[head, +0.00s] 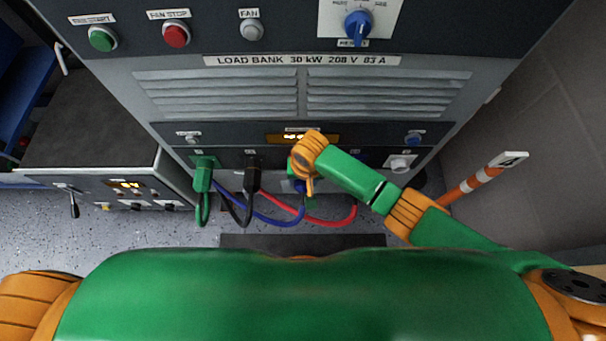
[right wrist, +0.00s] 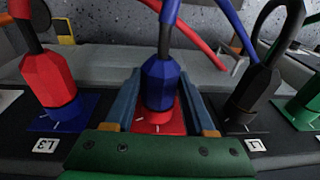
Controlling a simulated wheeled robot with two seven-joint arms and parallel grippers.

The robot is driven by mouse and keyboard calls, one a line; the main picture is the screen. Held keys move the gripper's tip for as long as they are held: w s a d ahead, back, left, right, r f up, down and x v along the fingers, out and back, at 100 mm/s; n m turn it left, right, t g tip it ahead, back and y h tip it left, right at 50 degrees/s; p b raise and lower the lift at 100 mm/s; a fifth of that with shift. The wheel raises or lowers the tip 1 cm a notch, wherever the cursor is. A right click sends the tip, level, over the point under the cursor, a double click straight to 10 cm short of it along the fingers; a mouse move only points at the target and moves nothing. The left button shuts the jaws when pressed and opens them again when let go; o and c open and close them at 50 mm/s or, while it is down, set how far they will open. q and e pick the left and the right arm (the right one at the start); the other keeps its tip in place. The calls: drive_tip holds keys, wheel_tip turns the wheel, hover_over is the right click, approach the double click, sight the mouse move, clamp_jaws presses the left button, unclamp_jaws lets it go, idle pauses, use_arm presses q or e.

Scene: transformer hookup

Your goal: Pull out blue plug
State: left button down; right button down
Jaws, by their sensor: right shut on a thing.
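The blue plug (right wrist: 160,82) stands upright in a socket with a red plate (right wrist: 158,126). My right gripper (right wrist: 160,92) has one finger on each side of the plug and is shut on it. In the head view, the right gripper (head: 302,178) is at the load bank's lower panel, and its wrist hides most of the blue plug (head: 300,187). The blue cable (right wrist: 168,25) rises from the plug's back. My left gripper is not in view.
The red plug (right wrist: 47,82) sits in a blue-plated socket at left, marked L3. The black plug (right wrist: 254,88), marked L1, and a green plug (right wrist: 308,93) are at right. Cables hang close together below the load bank panel (head: 240,158). An orange-white post (head: 470,183) stands at right.

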drive_tip(key=shift+a+f+h+b, duration=0.1)
drive_tip(key=shift+a+h+b, duration=0.2)
drive_tip(key=shift+h, duration=0.4)
drive_tip(key=shift+d+h, duration=0.15)
drive_tip(key=shift+h, duration=0.15)
drive_tip(key=shift+c, duration=0.8)
unclamp_jaws()
drive_tip(key=shift+c, duration=1.4)
